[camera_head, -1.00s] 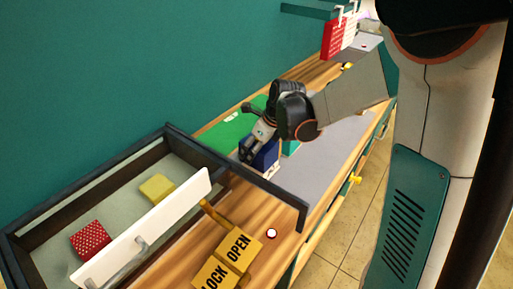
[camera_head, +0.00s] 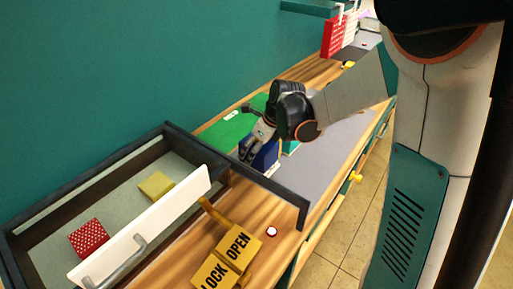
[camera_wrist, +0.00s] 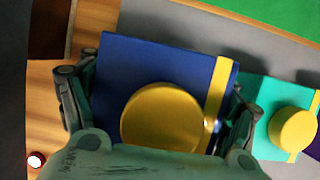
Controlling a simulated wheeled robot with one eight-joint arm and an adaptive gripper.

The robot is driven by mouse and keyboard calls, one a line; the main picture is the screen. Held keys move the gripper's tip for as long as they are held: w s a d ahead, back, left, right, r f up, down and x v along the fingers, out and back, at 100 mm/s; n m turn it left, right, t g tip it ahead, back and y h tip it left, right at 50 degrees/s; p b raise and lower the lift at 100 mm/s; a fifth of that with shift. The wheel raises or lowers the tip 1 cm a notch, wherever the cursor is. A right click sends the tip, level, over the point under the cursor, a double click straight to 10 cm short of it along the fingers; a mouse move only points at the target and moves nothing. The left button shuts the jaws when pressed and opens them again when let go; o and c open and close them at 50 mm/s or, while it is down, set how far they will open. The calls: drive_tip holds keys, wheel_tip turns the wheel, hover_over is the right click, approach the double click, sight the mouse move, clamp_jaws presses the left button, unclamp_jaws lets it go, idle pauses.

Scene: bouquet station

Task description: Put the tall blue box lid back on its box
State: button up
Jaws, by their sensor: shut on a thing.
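The blue lid (camera_wrist: 140,70), with a round yellow knob (camera_wrist: 162,118) and a yellow band along its right side, fills the middle of the wrist view. My gripper (camera_wrist: 155,88) is shut on it, with one finger at its left side and one at its right. In the head view my gripper (camera_head: 247,152) is low over the counter, and the blue body (camera_head: 266,156) shows just beside the fingers. The fingers and arm partly cover it. I cannot tell where the lid ends and the box begins, or whether they touch.
A teal box (camera_wrist: 272,95) with a yellow knob stands close on the right in the wrist view. A green mat (camera_head: 225,130) lies behind. Grey counter (camera_head: 320,160) to the right is free.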

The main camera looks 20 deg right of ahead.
drive_tip(key=shift+f+b, duration=0.9)
drive_tip(key=shift+f, duration=0.25)
idle(0.7)
idle(0.3)
drive_tip(key=o, duration=1)
drive_tip(key=shift+r, duration=0.15)
drive_tip(key=shift+r+p, duration=2.85)
drive_tip(key=shift+r, duration=1.05)
